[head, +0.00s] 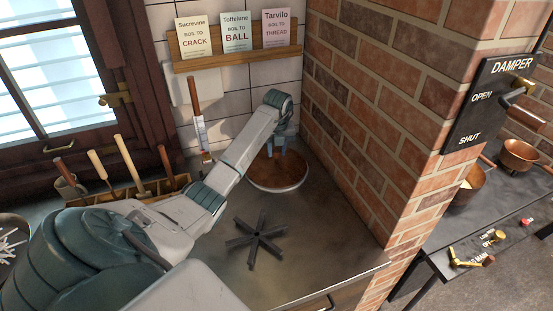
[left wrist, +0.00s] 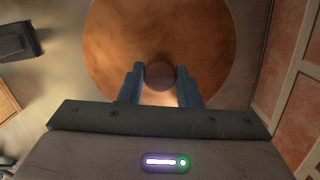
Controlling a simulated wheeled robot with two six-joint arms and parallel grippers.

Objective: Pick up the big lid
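My left gripper (head: 274,147) is over the lid, pointing down. In the left wrist view its two blue-grey fingers stand on both sides of the knob and seem to touch it. I cannot tell whether the lid is clear of the counter. My right gripper is not in view.
A dark star-shaped trivet (head: 257,240) lies on the counter in front. A wooden rack (head: 125,193) of handled tools stands at left. A brick pillar (head: 385,120) closes off the right side. Recipe cards (head: 236,35) sit on a wall shelf. Copper pans (head: 518,157) are beyond the pillar.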

